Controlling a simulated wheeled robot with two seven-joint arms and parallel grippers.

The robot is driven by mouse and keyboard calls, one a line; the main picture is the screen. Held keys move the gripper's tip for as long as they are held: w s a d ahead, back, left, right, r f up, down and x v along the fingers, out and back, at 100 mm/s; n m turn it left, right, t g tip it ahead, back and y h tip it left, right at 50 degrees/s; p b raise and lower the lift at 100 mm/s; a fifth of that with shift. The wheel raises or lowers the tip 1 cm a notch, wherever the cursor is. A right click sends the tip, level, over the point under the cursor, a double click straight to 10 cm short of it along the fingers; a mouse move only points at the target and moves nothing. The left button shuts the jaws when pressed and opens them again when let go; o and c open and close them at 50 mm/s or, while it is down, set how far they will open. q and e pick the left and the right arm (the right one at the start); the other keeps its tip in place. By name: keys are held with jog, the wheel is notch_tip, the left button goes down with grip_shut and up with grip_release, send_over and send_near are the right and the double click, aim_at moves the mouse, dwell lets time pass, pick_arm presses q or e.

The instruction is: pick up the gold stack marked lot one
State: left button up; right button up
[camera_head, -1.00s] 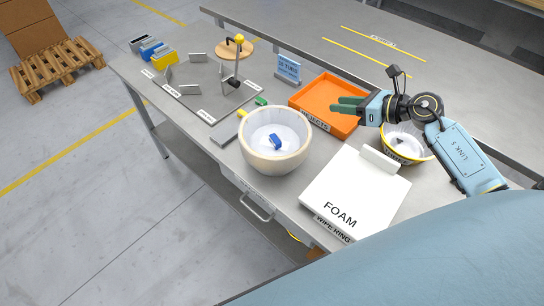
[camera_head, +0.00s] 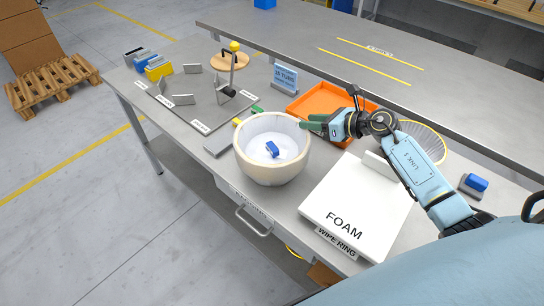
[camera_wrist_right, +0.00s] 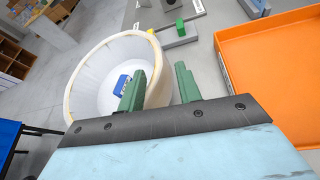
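A yellow-gold block (camera_head: 159,68) stands at the far left end of the table, in a row with a blue one and a grey one. Its marking is too small to read. A small yellow piece (camera_head: 237,122) also shows behind the bowl, mostly hidden. My right gripper (camera_head: 306,122) is by the right rim of the cream bowl (camera_head: 270,172), far to the right of the gold block. My left gripper is not in view.
The bowl holds a blue block (camera_head: 272,149). An orange tray (camera_head: 300,101) lies behind my right gripper. A white FOAM board (camera_head: 350,205) lies in front. A fixture plate (camera_head: 205,112) with upright posts and a sign (camera_head: 285,78) stand behind the bowl.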

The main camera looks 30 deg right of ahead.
jog(key=x, duration=0.5)
jog(key=shift+w+a, duration=0.15)
jog(key=shift+a, duration=0.05)
grip_shut()
